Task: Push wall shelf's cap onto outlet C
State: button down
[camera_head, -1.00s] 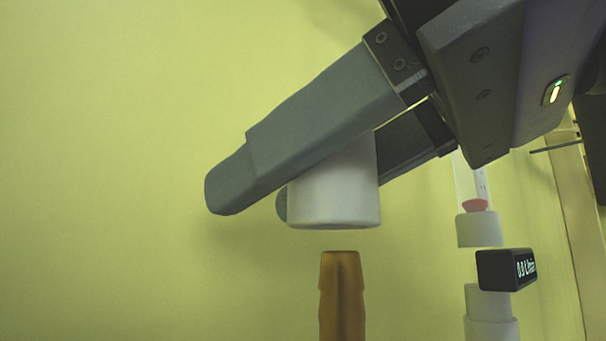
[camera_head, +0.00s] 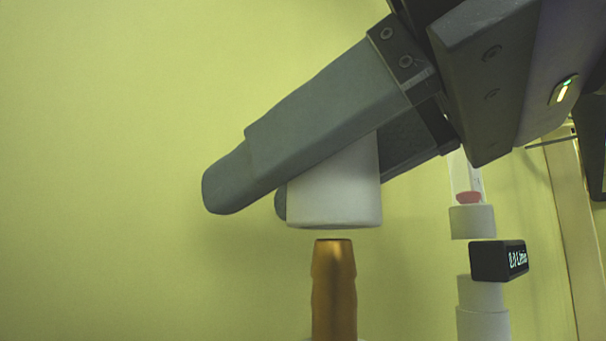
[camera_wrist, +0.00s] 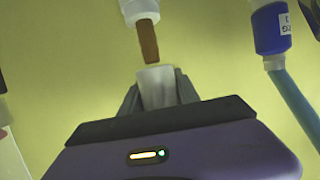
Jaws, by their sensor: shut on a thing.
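My gripper (camera_head: 285,170) is shut on a white cylindrical cap (camera_head: 335,190) and holds it with its lower face level. Just under the cap stands an amber, ribbed outlet (camera_head: 334,290), upright, with a small gap between its tip and the cap. The outlet's tip lies near the cap's middle line in the head view. In the wrist view the cap (camera_wrist: 158,86) sits between the fingers, and the amber outlet (camera_wrist: 148,42) comes out of a white fitting (camera_wrist: 140,10) close to it. I see no letter on the outlet.
In the wrist view a blue-and-white fitting (camera_wrist: 270,28) with a blue hose (camera_wrist: 295,105) is at right. A plain yellow-green wall is behind.

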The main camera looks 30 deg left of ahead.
aim_at(318, 268)
jog(key=shift+f+b, duration=1.35)
jog(key=shift+f, duration=1.05)
dwell(0.8)
jog(key=c, duration=0.8)
grip_release()
jog(key=shift+d, duration=0.1)
jog(key=v, duration=0.7)
jog(key=shift+d+r+b, duration=0.15)
jog(key=shift+d+b, duration=0.1)
jog(key=shift+b, duration=0.15)
jog(key=shift+d, duration=0.1)
